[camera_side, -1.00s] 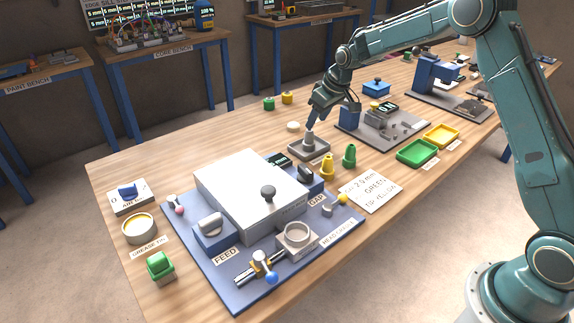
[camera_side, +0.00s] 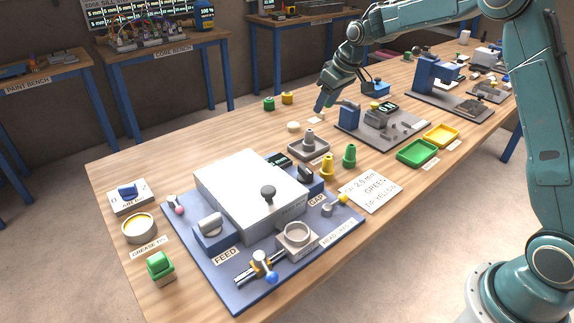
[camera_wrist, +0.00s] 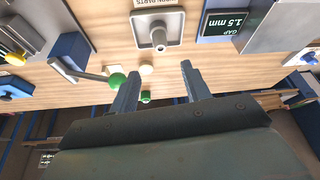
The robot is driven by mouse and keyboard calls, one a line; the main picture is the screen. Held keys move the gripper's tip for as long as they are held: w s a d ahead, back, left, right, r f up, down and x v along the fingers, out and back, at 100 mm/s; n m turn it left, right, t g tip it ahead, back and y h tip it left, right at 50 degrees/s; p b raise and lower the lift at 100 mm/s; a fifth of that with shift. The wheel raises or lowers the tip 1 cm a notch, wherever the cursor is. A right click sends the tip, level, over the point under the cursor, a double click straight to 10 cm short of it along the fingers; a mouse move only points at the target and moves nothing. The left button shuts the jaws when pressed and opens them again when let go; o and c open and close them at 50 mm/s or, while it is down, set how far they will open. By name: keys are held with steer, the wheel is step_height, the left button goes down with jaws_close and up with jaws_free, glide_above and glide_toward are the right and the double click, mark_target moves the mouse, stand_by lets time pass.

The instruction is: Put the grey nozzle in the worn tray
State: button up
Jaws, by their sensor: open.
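The grey nozzle (camera_side: 309,136) stands upright in the small grey tray (camera_side: 324,151) on the wooden bench, behind the yellow and green nozzles. The wrist view shows the nozzle (camera_wrist: 158,38) inside the tray (camera_wrist: 178,22), whose label reads as worn parts. My gripper (camera_side: 319,107) is open and empty, above the bench behind and slightly right of the tray. In the wrist view its two fingers (camera_wrist: 158,76) are spread with nothing between them, and the nozzle is clear of them.
A yellow nozzle (camera_side: 328,167) and a green nozzle (camera_side: 349,155) stand in front of the tray. The white-topped machine (camera_side: 245,185) is at front left. Bench left of the tray is mostly clear.

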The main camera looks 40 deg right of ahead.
steer(key=s+a+r, duration=0.3)
steer(key=s+r, duration=0.3)
steer(key=s, duration=0.4)
steer(key=s+a+r, duration=0.4)
steer(key=s+r, duration=0.3)
steer(key=s, duration=0.2)
steer(key=s+a+f+m, duration=0.1)
steer(key=s, duration=0.9)
steer(key=s+a+f+t, duration=0.1)
steer(key=s+f, duration=0.1)
steer(key=s, duration=0.8)
steer(key=shift+s+a+f+m+h, duration=0.15)
steer(key=shift+s+m+h, duration=0.15)
steer(key=shift+m, duration=0.1)
